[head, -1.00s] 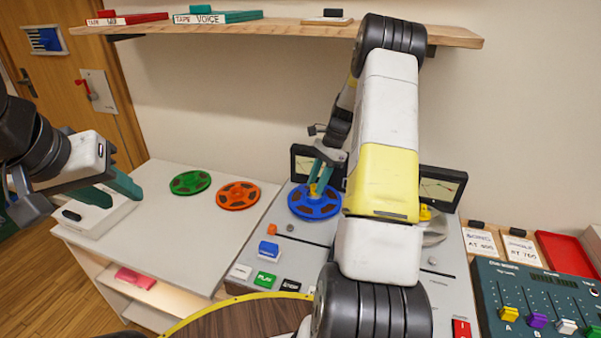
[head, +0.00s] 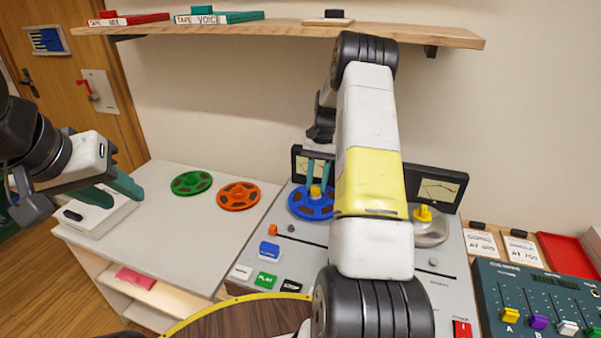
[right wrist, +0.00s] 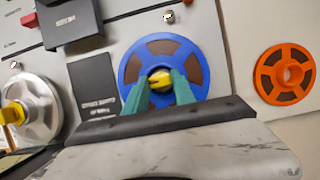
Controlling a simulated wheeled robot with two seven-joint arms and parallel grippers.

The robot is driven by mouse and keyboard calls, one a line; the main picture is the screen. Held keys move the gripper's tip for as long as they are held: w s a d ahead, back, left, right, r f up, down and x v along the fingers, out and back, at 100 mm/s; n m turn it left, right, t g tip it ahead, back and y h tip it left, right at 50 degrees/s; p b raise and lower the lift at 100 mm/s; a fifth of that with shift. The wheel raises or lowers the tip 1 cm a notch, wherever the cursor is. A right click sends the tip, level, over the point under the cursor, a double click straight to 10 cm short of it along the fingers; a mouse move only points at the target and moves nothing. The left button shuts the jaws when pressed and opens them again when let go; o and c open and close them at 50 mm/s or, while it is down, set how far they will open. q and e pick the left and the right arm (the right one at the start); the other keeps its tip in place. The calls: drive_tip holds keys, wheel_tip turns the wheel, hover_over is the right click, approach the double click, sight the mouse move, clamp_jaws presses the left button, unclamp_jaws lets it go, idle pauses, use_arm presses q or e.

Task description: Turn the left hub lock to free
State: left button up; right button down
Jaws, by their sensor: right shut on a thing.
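The left hub lock (head: 316,190) is a yellow knob at the centre of the blue reel (head: 300,203) on the tape machine's left hub. It also shows in the right wrist view (right wrist: 160,79). My right gripper (right wrist: 161,88) has its green fingers on either side of the yellow knob and is shut on it. In the head view its fingers (head: 318,174) come down from above onto the knob. My left gripper (head: 118,192) is at the far left, above the white side table.
A green reel (head: 191,176) and an orange reel (head: 250,194) lie on the side table (head: 165,230). The right hub has its own yellow lock (head: 424,213) on a silver reel. A mixer (head: 540,310) stands at the right. My right arm covers part of the machine.

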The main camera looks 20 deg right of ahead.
idle(0.5)
drive_tip(key=c, duration=1)
unclamp_jaws()
drive_tip(key=shift+c, duration=0.2)
drive_tip(key=v, duration=0.8)
drive_tip(key=shift+f, duration=0.1)
